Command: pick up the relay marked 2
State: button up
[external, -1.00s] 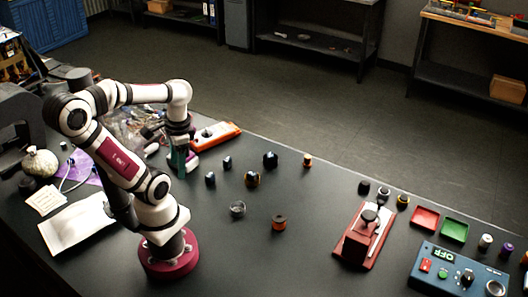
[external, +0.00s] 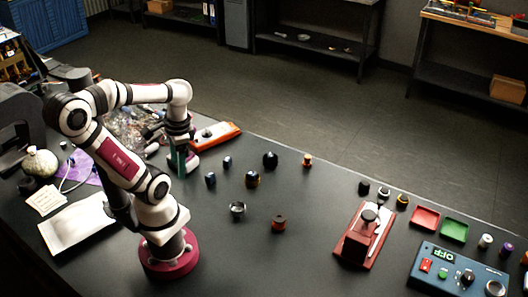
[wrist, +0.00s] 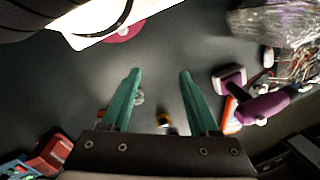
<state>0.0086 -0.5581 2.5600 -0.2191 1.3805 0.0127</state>
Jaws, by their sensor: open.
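My gripper (external: 181,160) hangs over the table left of this group. In the wrist view its two teal fingers (wrist: 160,73) are spread apart with nothing between their tips. A small orange-and-dark part (wrist: 164,120) shows farther down between the fingers.
A clear dish (external: 237,209) and an orange-and-dark cylinder (external: 278,223) stand nearer the front. A red stand (external: 358,240), red tray (external: 425,217), green tray (external: 455,230) and blue control box (external: 458,273) are right.

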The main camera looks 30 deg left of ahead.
jog(key=shift+o, duration=0.9)
jog(key=m+h, duration=0.2)
jog(key=m, duration=0.9)
send_over(227, 159)
notch_tip(227, 159, down, 4)
notch_tip(227, 159, down, 16)
jog(key=shift+w+r, duration=0.1)
jog(key=shift+r, duration=0.15)
grip_shut()
